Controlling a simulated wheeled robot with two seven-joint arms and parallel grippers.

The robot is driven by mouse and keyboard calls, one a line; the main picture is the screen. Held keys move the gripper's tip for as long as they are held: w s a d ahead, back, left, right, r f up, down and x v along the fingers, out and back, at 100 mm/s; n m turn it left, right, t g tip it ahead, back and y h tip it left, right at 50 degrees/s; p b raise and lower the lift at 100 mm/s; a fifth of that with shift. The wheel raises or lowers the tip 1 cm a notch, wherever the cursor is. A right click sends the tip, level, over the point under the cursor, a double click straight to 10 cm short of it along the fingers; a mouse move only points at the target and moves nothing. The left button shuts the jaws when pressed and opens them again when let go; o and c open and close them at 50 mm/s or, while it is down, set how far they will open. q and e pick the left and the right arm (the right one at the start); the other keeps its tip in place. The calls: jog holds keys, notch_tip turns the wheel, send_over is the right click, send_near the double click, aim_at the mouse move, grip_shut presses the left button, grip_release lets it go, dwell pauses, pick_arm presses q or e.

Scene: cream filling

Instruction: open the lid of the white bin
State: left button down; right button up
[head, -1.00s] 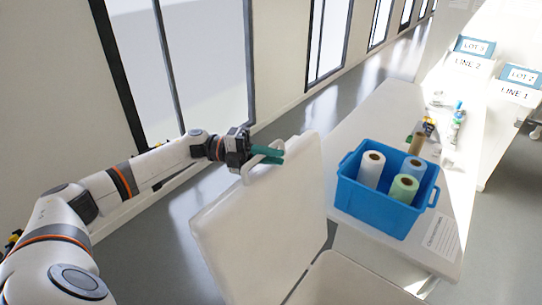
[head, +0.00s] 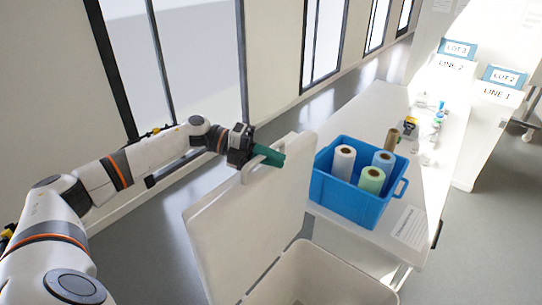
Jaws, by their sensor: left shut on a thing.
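The white bin (head: 335,277) stands at the bottom of the head view, and part of its interior shows. Its white lid (head: 245,225) is raised, standing steeply tilted along the bin's left side. A white handle (head: 250,172) sits at the lid's top edge. My left gripper (head: 270,156), with green fingers, is shut on the handle. The bin's lower part is cut off by the frame. My right gripper is not in view.
A white table (head: 398,108) stands behind and right of the bin. A blue crate (head: 342,197) on it holds several rolls. Small items lie farther back on the table. Windows line the wall at left, and grey floor is clear at right.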

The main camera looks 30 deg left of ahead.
pick_arm(q)
jog(key=c, duration=1.4)
grip_release()
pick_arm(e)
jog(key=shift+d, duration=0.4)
pick_arm(q)
jog(key=shift+a, duration=0.15)
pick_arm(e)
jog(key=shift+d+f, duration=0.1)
